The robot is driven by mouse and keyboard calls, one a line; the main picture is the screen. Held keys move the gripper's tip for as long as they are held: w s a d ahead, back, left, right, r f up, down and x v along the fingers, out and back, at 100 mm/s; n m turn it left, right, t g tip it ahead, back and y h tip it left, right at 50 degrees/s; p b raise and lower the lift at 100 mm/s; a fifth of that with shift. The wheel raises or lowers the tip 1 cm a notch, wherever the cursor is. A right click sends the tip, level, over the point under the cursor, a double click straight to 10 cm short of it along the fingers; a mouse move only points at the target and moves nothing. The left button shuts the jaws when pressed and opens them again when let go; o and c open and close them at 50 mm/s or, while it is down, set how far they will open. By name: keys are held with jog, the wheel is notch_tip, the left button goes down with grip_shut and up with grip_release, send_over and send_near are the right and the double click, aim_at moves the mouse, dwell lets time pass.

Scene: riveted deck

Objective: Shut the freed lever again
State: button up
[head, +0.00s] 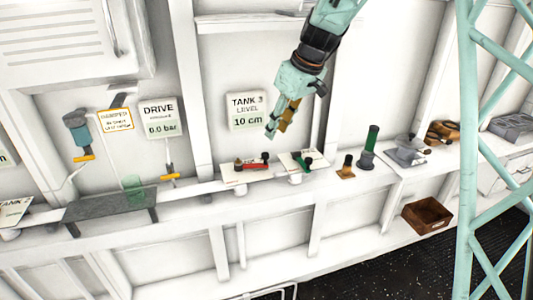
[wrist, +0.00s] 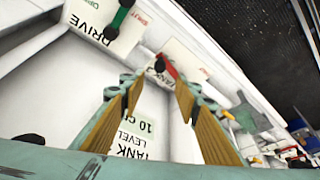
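My gripper (head: 280,122) hangs in front of the wall above the shelf, its fingers pointing down. It is open and empty; in the wrist view its two tan fingers (wrist: 158,95) stand apart. Below it, a red lever (head: 250,163) with dark parts sits on a white plate, and a green lever (head: 304,160) sits on another white plate to its right. In the wrist view the red lever (wrist: 170,69) is on a plate lettered TANK, beyond the fingertips. The green lever (wrist: 119,18) is on a plate lettered DRIVE. I cannot tell which lever is the freed one.
A TANK 3 LEVEL sign (head: 247,110) reads 10 cm; a DRIVE sign (head: 160,117) reads 0.0 bar. A yellow-handled valve (head: 171,177) is left of the levers. A dark green cylinder (head: 370,140) and a brass piece (head: 346,168) stand right. A brown box (head: 427,216) sits lower.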

aim_at(266, 154)
jog(key=shift+p+x, duration=0.3)
jog(key=shift+x, duration=6.05)
jog(key=shift+d, duration=0.1)
jog(key=shift+c, duration=0.7)
grip_shut()
